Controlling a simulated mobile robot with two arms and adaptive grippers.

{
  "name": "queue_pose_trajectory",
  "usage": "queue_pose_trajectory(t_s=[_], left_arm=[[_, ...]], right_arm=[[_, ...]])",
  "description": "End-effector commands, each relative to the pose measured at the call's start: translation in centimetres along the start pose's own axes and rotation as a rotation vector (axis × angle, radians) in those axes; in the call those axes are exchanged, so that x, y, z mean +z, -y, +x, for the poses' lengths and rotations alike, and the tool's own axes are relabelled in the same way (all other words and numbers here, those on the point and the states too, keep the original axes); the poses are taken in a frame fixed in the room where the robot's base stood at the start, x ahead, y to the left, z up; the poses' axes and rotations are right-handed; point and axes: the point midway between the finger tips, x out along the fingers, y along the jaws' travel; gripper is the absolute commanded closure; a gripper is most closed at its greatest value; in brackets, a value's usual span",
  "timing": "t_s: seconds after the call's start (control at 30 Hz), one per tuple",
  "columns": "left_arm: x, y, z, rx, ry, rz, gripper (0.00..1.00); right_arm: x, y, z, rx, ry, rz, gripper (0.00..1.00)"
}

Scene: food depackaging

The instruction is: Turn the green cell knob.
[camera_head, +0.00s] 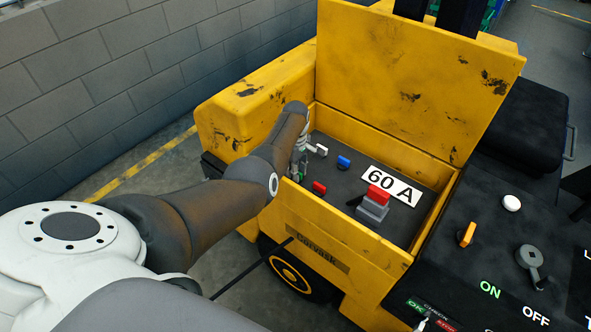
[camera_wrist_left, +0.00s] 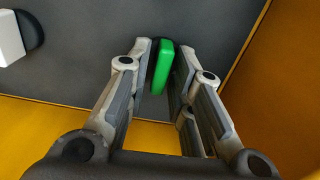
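The green knob (camera_wrist_left: 161,68) is an upright green handle on the dark panel, at the top middle of the left wrist view. My left gripper (camera_wrist_left: 163,60) has its two fingers on either side of it, with the tips close to its faces. I cannot tell whether they touch it. In the head view my left gripper (camera_head: 300,165) points down into the yellow box at its left end and mostly hides the green knob. My right gripper is not in view.
White (camera_head: 321,150), blue (camera_head: 343,162) and red (camera_head: 319,187) knobs stand nearby, with a red-topped grey connector (camera_head: 374,203) and a 60 A label (camera_head: 391,186). Yellow box walls (camera_head: 400,160) and a raised lid (camera_head: 415,80) enclose the panel. A control panel (camera_head: 490,240) is at right.

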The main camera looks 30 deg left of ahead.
Motion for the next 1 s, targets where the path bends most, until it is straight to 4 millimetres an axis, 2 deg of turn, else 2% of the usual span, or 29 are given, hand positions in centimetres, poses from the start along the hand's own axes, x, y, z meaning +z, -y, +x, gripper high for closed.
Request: queue_pose_trajectory(t_s=[0.37,0.53,0.77,1.0], left_arm=[[0.0,0.0,-0.1,0.000,0.000,0.002,0.68],[0.0,-0.1,-0.8,0.002,-0.001,0.002,0.68],[0.0,0.0,-3.2,0.002,-0.001,0.002,0.68],[0.0,-0.1,-7.5,0.004,-0.002,0.002,0.68]], right_arm=[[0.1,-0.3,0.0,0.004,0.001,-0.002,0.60],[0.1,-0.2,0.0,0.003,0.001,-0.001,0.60],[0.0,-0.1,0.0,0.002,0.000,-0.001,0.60],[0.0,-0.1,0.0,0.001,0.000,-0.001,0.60]])
